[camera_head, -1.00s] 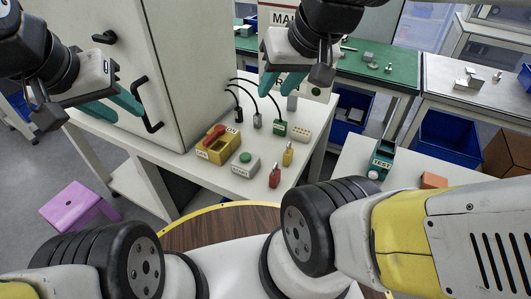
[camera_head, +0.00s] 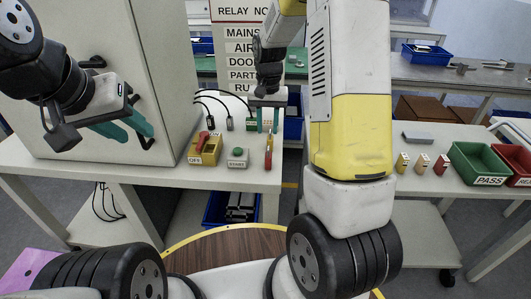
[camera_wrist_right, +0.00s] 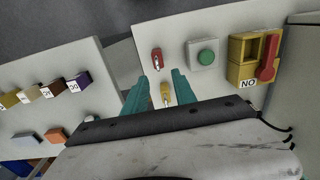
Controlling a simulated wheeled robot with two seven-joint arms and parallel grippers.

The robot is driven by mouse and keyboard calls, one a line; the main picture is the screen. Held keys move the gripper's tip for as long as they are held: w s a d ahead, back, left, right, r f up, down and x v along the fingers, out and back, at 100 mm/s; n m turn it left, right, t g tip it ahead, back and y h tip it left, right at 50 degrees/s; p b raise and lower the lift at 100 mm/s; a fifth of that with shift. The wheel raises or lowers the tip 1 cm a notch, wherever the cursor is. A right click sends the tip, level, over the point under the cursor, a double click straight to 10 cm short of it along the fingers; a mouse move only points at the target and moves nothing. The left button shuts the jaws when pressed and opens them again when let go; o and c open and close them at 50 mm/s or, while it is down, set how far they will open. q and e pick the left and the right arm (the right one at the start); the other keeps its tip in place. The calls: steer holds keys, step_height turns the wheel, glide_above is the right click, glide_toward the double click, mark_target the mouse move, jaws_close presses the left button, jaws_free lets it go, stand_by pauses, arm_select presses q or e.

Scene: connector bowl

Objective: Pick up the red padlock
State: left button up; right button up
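The red padlock (camera_head: 268,159) lies on the white bench near its front edge. In the right wrist view the red padlock (camera_wrist_right: 156,59) is just beyond the fingertips, with no contact visible. My right gripper (camera_head: 267,128) is open above the bench. In its wrist view the yellow padlock (camera_wrist_right: 165,92) shows between the two teal fingers (camera_wrist_right: 158,86), nearer than the red one; whether they touch it I cannot tell. My left gripper (camera_head: 137,136) hangs at the left in front of the grey cabinet, teal fingers apart and empty.
A yellow switch box (camera_head: 205,150) with a red handle and a grey box with a green button (camera_head: 238,155) stand left of the red padlock. Black cables lie behind. A side table at right holds small labelled blocks (camera_head: 422,163) and the green PASS bin (camera_head: 478,162).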

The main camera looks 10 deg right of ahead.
mark_target(268, 157)
step_height(268, 157, down, 2)
steer(key=shift+s+d, duration=0.1)
steer(key=shift+d, duration=0.05)
step_height(268, 157, down, 7)
steer(key=shift+f, duration=0.1)
steer(key=shift+c, duration=0.4)
jaws_close()
stand_by(1.2)
